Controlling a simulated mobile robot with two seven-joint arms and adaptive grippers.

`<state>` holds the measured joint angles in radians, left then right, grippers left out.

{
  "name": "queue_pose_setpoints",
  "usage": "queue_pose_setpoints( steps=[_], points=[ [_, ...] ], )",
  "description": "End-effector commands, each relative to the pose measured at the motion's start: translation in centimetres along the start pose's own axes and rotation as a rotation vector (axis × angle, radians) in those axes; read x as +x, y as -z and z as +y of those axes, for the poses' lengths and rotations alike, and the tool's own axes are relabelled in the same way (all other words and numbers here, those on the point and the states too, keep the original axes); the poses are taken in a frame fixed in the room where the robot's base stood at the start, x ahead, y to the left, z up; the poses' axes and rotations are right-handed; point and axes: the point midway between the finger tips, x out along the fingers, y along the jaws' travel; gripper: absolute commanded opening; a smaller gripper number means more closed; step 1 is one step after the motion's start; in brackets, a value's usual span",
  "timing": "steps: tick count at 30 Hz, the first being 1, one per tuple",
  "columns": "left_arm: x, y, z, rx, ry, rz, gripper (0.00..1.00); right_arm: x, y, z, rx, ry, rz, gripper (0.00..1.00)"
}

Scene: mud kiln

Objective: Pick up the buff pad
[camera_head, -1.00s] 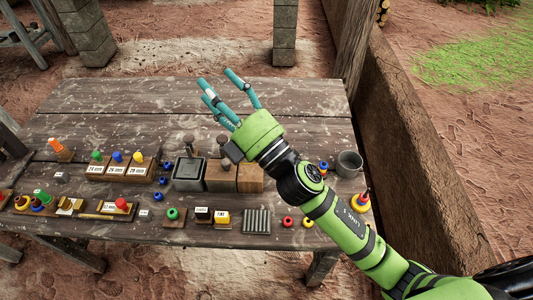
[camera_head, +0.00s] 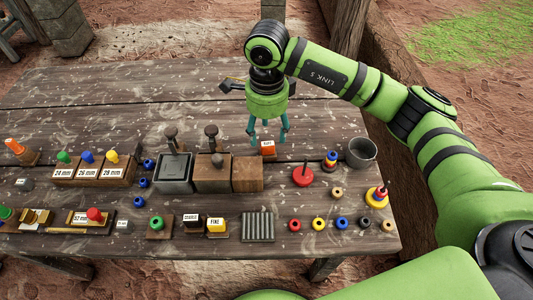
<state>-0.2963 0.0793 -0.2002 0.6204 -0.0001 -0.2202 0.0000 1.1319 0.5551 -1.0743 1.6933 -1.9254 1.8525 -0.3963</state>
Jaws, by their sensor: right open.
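The buff pad (camera_head: 268,148) is a small orange block with a white label on its front. It sits on the wooden table, behind and right of the brown wooden blocks. My right gripper (camera_head: 267,135) points down over it with its teal fingers apart, one to each side of the pad in the picture. The gripper is open and does not hold the pad. I cannot tell exactly how far the fingertips are above the table. My left gripper is not in view.
A brown wooden block (camera_head: 248,174) stands close in front of the pad. A red disc with a peg (camera_head: 303,175) and a grey cup (camera_head: 361,152) are to the right. Labelled black (camera_head: 191,221) and yellow (camera_head: 216,226) pads lie nearer. The table's back (camera_head: 130,95) is clear.

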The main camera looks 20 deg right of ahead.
Motion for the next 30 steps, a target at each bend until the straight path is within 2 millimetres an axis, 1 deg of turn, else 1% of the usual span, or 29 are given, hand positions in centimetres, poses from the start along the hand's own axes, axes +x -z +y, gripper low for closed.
queue_pose_setpoints(
  steps=[5,10,12,14,18,23,26,27,28,30],
  points=[
    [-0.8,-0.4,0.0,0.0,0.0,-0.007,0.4,1.8,-0.1,0.1,-0.001,-0.006,0.0,0.61],
    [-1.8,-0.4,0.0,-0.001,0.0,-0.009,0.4,4.2,-0.5,-0.2,-0.001,-0.009,0.0,0.61],
    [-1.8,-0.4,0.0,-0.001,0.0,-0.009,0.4,5.3,-0.5,-0.3,0.0,-0.007,0.0,0.61],
    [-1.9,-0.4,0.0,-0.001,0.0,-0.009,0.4,5.9,-0.6,-0.3,0.0,-0.006,-0.002,0.61],
    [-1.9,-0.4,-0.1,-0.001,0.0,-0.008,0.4,6.5,-0.6,-0.3,-0.002,-0.003,-0.002,0.61],
    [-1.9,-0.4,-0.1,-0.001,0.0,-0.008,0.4,6.5,-0.6,-0.3,-0.002,-0.003,-0.002,0.61],
    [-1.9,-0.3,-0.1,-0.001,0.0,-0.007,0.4,6.5,-0.6,-0.3,-0.002,-0.003,-0.003,0.25],
    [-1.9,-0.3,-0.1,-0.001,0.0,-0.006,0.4,6.5,-0.6,-0.3,-0.002,-0.003,-0.003,0.09],
    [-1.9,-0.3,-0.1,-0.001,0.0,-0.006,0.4,6.5,-0.6,-0.3,-0.002,-0.003,-0.003,0.0],
    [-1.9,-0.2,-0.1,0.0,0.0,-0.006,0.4,6.5,-0.6,-0.3,-0.001,-0.003,-0.003,0.0]
  ],
)
